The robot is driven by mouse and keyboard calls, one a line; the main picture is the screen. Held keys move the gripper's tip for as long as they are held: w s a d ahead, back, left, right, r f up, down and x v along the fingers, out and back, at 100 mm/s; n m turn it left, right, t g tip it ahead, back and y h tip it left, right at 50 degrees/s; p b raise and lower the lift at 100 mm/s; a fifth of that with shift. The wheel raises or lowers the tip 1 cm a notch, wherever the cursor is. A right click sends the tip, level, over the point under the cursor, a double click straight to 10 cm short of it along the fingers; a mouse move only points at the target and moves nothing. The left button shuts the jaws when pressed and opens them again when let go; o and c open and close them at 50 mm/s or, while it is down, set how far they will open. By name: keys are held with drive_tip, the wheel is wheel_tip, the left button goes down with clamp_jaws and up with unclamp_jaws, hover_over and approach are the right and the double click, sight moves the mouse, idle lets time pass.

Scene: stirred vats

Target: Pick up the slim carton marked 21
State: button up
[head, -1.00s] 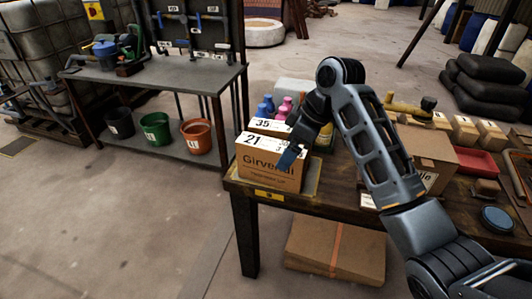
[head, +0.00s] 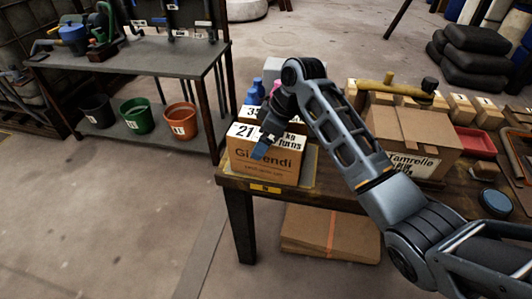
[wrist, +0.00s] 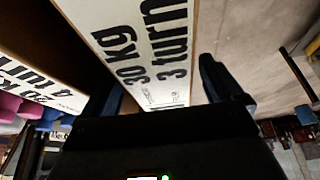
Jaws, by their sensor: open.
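The slim carton marked 21 (head: 281,169) stands upright on the near left corner of the wooden table. It is brown, with "Girvendi" on its front and a white label on top. My gripper (head: 264,146) is open over its top, pointing down, and hides part of the label. In the wrist view the carton's white top (wrist: 150,45), reading "30 kg" and "3 turn", runs up between the fingers of my gripper (wrist: 160,80), one finger on each side. I cannot tell whether either finger touches it.
A second carton, marked 35 (head: 248,112), stands close behind; its white label (wrist: 35,85) also shows in the wrist view. Blue and pink bottles are behind that. A larger Tamrelle box (head: 415,140) stands to the right. The floor left of the table is clear.

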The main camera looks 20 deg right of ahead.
drive_tip(key=shift+w+a+f, duration=0.15)
drive_tip(key=shift+f, duration=0.35)
drive_tip(key=c, duration=1.5)
drive_tip(key=shift+r, duration=0.1)
drive_tip(key=shift+c, duration=0.4)
